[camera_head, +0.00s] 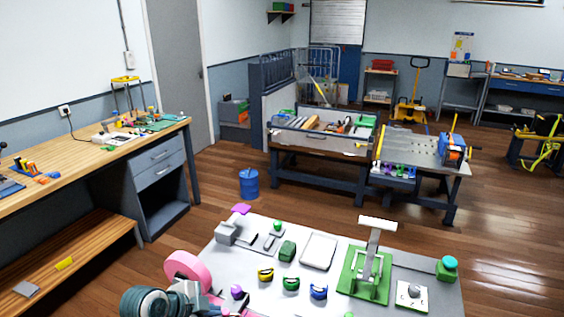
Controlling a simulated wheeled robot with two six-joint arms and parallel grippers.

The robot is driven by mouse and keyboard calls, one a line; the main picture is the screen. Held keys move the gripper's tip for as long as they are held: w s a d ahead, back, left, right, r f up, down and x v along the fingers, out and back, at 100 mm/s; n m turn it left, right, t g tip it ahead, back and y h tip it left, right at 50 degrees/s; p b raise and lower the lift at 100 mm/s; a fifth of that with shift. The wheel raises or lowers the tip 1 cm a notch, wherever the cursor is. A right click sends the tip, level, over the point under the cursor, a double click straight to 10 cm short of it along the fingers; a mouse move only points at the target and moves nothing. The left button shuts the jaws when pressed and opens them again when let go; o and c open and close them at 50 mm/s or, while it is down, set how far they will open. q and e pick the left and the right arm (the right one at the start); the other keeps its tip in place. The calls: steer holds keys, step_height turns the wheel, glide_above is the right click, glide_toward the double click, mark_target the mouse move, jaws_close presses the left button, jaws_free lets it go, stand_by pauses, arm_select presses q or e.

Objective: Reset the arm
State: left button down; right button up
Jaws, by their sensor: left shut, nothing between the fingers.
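My left gripper (204,299) is at the bottom left of the view, low at the near left corner of the white-topped table (338,252). It is shut, and I see nothing held in it. Part of my left arm is cut off by the bottom edge. A pink disc-shaped thing (184,267) stands just behind the gripper; I cannot tell whether they touch. My right gripper is not in view.
The table carries a green stand (363,280) with a tall white post, a grey tray (319,251) and small coloured clips. A wooden workbench (60,165) is at left. A blue bin (248,183) and open wooden floor lie beyond.

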arm_select(q)
steer(key=s+a+f+n+g+y, duration=0.1)
steer(key=s+a+f+n+y, duration=0.15)
steer(key=s+n, duration=0.45)
steer(key=s+a+f+n+g+y, duration=0.1)
steer(key=s+a+f+n+y, duration=0.15)
steer(key=s, duration=0.85)
steer(key=s+a+f+n+g+y, duration=0.1)
steer(key=s+a+f+n+y, duration=0.2)
steer(key=s+n, duration=0.45)
steer(key=s+a+f+m+g+h, duration=0.1)
steer(key=a+f, duration=0.1)
steer(key=f, duration=1.4)
steer(key=s+a+f+m+h, duration=0.1)
steer(key=a+f, duration=0.1)
steer(key=f, duration=1.5)
steer(key=s+f+g+b, duration=0.1)
steer(key=s+f, duration=1.6)
steer(key=s, duration=0.1)
steer(key=shift+a+f, duration=0.35)
steer(key=shift+s, duration=0.1)
